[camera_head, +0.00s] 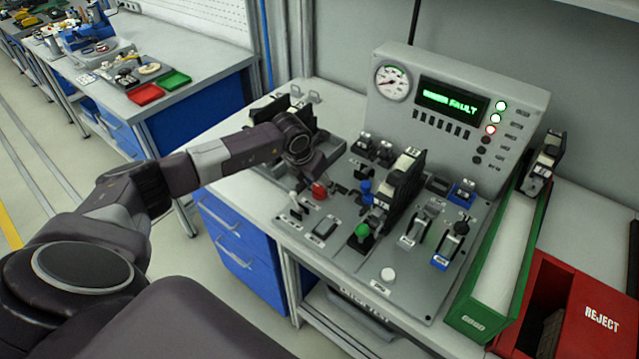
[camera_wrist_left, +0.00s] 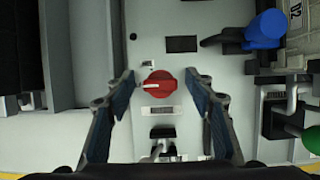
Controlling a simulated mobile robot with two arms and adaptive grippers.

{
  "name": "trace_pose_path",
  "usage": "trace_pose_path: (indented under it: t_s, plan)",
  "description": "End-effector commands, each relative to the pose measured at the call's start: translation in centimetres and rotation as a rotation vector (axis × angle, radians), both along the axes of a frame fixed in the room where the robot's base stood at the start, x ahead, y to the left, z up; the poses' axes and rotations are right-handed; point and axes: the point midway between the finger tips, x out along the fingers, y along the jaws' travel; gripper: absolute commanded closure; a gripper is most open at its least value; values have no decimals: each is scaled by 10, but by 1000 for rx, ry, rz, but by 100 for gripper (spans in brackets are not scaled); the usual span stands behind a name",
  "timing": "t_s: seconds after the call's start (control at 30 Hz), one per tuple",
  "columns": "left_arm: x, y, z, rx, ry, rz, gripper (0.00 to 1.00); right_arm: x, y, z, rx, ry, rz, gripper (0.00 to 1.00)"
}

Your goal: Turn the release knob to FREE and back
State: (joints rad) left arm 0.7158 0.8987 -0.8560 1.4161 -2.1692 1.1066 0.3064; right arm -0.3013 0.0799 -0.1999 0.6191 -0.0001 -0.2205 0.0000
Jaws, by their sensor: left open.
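The release knob is a red round knob (camera_head: 319,190) on the grey sloping panel, partly under my left gripper. In the left wrist view the knob (camera_wrist_left: 162,84) lies centred between the fingers, its white pointer mark toward the left. The small labels around it are too small to read. My left gripper (camera_head: 322,174) is open and points down over the knob. In the wrist view its two blue-padded fingers (camera_wrist_left: 160,80) stand on either side with a gap to the knob. I cannot tell how far above the panel the fingertips are.
A toggle lever (camera_head: 295,204), green-knobbed lever (camera_head: 363,232) and blue-knobbed lever (camera_head: 366,187) stand near the knob. A console (camera_head: 455,105) with a gauge and green fault display rises behind. A green tray (camera_head: 470,325) and red reject bin (camera_head: 600,316) are at right.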

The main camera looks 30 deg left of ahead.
Motion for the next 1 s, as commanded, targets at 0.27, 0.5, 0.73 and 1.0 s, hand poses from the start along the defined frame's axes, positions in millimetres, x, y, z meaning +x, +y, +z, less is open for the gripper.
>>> trace_pose_path:
  t_s: [0.27, 0.5, 0.73, 1.0]
  plan:
    - [0, 0, 0, 0, 0, 0, 66, 1, 0, 0, 0, -1, 0, 100]
    - [0, 0, 0, 0, 0, 1, 92, 1, 0, 0, 0, -2, 0, 100]
    - [0, 1, -1, 0, -1, -17, 93, 1, 0, -4, 0, -2, 0, 100]
    - [1, 1, -4, 0, -3, -144, 93, 2, 0, -27, 1, -3, 0, 100]
